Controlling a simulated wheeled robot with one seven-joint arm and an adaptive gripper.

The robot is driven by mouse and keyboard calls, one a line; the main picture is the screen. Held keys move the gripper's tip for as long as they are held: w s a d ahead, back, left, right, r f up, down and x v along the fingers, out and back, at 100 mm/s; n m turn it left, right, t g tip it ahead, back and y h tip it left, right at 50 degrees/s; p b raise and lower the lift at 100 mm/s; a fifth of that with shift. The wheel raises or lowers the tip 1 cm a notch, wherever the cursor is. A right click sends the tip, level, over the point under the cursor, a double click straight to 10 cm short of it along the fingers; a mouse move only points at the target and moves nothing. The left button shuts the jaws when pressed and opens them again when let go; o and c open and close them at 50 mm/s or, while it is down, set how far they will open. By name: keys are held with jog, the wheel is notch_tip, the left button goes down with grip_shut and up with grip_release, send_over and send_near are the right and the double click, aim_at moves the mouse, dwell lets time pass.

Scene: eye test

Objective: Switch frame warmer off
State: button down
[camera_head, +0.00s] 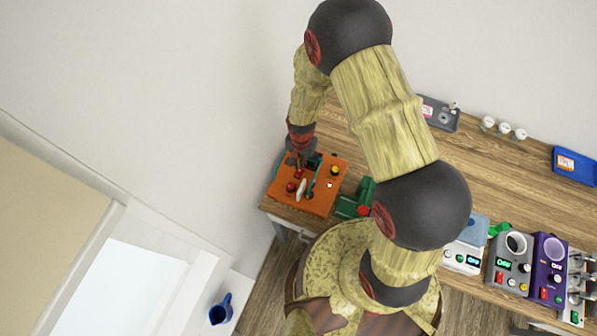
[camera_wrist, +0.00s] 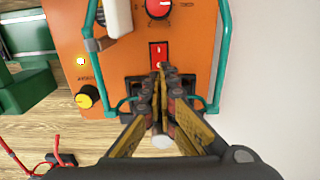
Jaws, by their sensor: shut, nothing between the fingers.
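An orange control box (camera_head: 316,207) stands at the left end of the wooden bench, and it fills the upper wrist view (camera_wrist: 196,50). I take it for the frame warmer; I cannot read its lettering. On its face is a red rocker switch (camera_wrist: 158,52) in a black surround. My gripper (camera_wrist: 164,68) is shut and empty, with its fingertips at the lower end of the switch, partly covering it. I cannot tell whether they touch. My gripper (camera_head: 298,160) also shows over the box in the head view. A small lamp (camera_wrist: 81,61) on the box glows yellow-white.
Teal tube handles (camera_wrist: 222,50) flank the switch. A red knob (camera_wrist: 158,7), a yellow knob (camera_wrist: 86,97) and a white piece (camera_wrist: 117,18) are nearby. A green device (camera_head: 354,202) stands right of the box; a wall is on its left. Other devices (camera_head: 510,270) stand farther right.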

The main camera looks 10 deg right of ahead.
aim_at(301, 169)
jog(key=shift+f+b, duration=0.4)
jog(key=shift+f, duration=0.15)
jog(key=shift+r, duration=0.1)
notch_tip(301, 169, up, 7)
jog(key=p, duration=0.4)
dwell(0.7)
